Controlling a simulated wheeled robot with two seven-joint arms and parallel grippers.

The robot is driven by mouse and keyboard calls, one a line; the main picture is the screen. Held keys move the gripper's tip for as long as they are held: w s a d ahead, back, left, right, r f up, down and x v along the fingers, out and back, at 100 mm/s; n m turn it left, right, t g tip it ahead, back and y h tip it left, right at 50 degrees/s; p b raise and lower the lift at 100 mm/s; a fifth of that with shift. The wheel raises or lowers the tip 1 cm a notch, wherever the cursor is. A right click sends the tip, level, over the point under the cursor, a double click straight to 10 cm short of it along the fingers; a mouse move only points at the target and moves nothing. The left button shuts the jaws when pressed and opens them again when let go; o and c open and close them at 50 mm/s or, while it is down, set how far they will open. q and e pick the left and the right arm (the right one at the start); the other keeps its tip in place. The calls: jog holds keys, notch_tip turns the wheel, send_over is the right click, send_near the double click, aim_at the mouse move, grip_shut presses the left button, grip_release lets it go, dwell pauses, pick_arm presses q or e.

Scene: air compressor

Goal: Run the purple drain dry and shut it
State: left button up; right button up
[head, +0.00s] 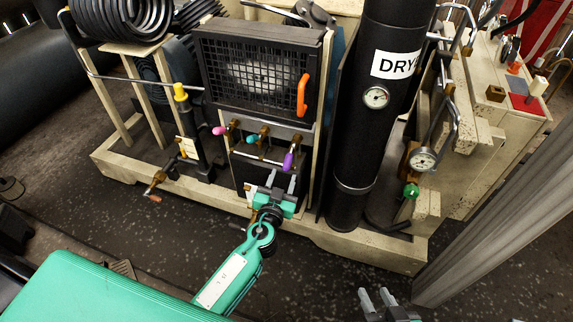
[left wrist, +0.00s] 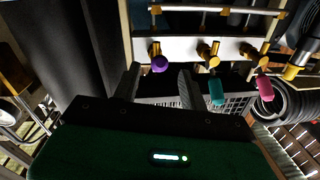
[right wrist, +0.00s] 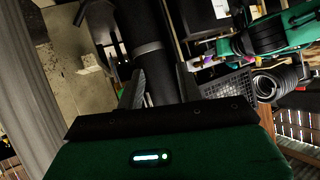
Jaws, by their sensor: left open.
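The purple drain handle (head: 288,162) is on the right of a row of three valves below the black grille. It also shows in the left wrist view (left wrist: 159,63), straight ahead and between the fingers' directions. My left gripper (head: 281,184) is open and empty, just below and in front of the purple handle, seemingly apart from it. Its fingers also show in the left wrist view (left wrist: 157,86). My right gripper (head: 376,298) is open and empty, low in front of the machine; its parted fingers show in the right wrist view (right wrist: 160,86). No liquid at the drain outlet can be made out.
A teal handle (head: 252,139) and a pink handle (head: 219,130) sit left of the purple one. An orange handle (head: 302,95) is on the grille cover. A black dryer cylinder (head: 352,150) stands to the right. A grey post (head: 495,235) is near my right gripper.

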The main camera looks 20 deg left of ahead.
aim_at(285, 171)
pick_arm(q)
jog(key=shift+w+a, duration=0.15)
jog(key=shift+w, duration=2.5)
grip_shut()
